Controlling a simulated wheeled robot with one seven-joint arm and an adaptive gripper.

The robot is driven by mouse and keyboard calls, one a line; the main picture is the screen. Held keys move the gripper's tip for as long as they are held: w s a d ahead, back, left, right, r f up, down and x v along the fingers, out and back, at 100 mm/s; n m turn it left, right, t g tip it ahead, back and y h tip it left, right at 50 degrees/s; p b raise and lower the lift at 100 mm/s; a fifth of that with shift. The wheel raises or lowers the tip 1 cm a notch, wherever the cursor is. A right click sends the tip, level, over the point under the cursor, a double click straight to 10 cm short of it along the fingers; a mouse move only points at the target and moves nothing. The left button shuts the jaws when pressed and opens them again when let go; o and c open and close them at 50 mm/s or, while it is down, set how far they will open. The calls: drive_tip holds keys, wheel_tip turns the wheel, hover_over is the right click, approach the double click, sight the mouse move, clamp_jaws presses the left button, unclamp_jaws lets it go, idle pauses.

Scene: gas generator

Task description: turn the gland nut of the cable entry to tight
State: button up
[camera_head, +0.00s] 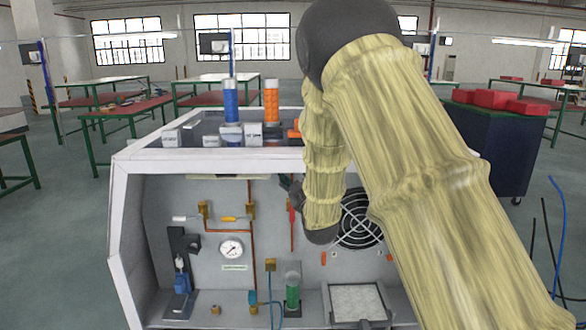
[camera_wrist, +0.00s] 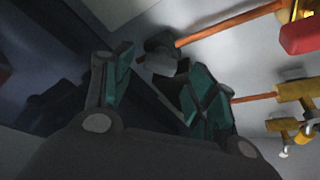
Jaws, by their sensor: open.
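My gripper (camera_wrist: 160,85) is open in the wrist view, with its two teal-padded fingers spread apart. A small dark grey knob-like part (camera_wrist: 160,42) with a lighter grey piece below it shows just beyond and between the fingertips. It looks like the gland nut of the cable entry, but the view is too dim to be sure. I cannot tell whether the fingers touch it. In the head view, my arm hides most of my gripper (camera_head: 291,187) inside the cabinet, and I cannot make out the nut there.
Copper pipes with brass fittings (camera_wrist: 295,90) and a red handle (camera_wrist: 300,34) lie right of the fingers in the wrist view. The cabinet holds a gauge (camera_head: 231,247), a fan grille (camera_head: 360,220), a green cylinder (camera_head: 293,290) and a black stand (camera_head: 178,262).

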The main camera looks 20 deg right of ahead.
drive_tip(key=shift+x, duration=1.15)
drive_tip(key=shift+c, duration=0.2)
drive_tip(key=c, duration=1)
drive_tip(key=shift+a+m+g+h+b, duration=0.1)
drive_tip(key=shift+m+g+h+b, duration=1.2)
drive_tip(key=shift+m, duration=3.45)
drive_tip(key=shift+a+m+g+h+b, duration=0.1)
drive_tip(key=shift+m+g+h+b, duration=0.2)
drive_tip(key=shift+m+h+b, duration=3.2)
drive_tip(key=shift+a+m+g+h+b, duration=0.1)
drive_tip(key=shift+m+g+h, duration=0.85)
drive_tip(key=shift+m, duration=5)
